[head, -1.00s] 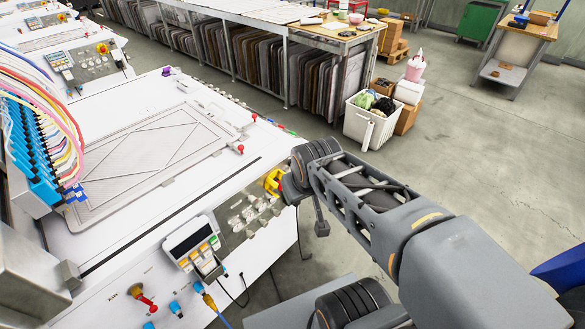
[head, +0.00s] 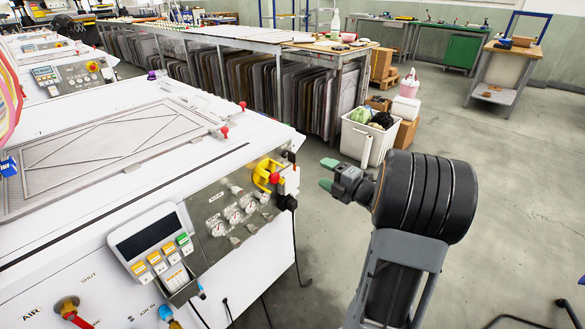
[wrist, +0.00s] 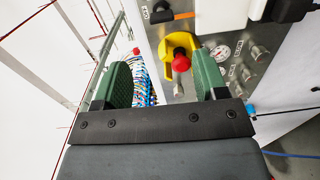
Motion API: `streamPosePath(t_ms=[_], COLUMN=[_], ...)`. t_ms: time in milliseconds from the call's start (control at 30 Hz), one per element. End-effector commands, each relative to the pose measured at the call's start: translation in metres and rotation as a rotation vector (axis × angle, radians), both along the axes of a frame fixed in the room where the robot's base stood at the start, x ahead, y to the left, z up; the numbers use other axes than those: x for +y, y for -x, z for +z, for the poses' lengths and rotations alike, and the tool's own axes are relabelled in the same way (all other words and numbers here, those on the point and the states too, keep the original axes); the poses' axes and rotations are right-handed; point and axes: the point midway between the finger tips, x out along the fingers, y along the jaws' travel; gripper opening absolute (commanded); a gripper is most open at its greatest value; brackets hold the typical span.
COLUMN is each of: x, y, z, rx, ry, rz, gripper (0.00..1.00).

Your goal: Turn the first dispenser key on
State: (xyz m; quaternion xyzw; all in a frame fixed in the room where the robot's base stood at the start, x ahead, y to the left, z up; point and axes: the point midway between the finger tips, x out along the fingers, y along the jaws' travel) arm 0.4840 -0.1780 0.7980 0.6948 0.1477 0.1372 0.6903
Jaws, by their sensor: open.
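My gripper (head: 328,174) is open and empty, its green fingertips pointing left toward the machine's front corner, apart from it. In the wrist view its fingers (wrist: 166,84) frame a yellow emergency stop (wrist: 170,55) with a red button (wrist: 181,63). The grey control panel (head: 212,250) carries several round gauges (head: 232,214) and small silver knobs (head: 250,229). In the wrist view, silver knobs (wrist: 259,52) lie right of the emergency stop. I cannot tell which one is the first dispenser key; the labels are too small.
A keypad with a dark display (head: 148,233) juts out left of the panel. The yellow guard (head: 266,168) sticks out at the panel's right end. A white bin (head: 367,136) stands on the floor behind my gripper. Cables hang at the machine's front.

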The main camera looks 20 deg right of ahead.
Motion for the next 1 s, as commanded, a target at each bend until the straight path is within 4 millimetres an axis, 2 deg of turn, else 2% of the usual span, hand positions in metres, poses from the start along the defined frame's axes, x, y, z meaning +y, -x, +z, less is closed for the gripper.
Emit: streamPosePath(t_ms=[167,500,700,1000], x=[0.008,0.036,0.048,0.056], y=[-0.013,-0.073,-0.100,-0.120], z=[-0.005,-0.004,-0.004,-0.003], rx=[-0.018,-0.017,-0.016,-0.016], ry=[0.005,0.003,0.004,0.003], rz=[0.029,0.028,0.026,0.023], gripper=[0.66,0.66,0.66,0.66])
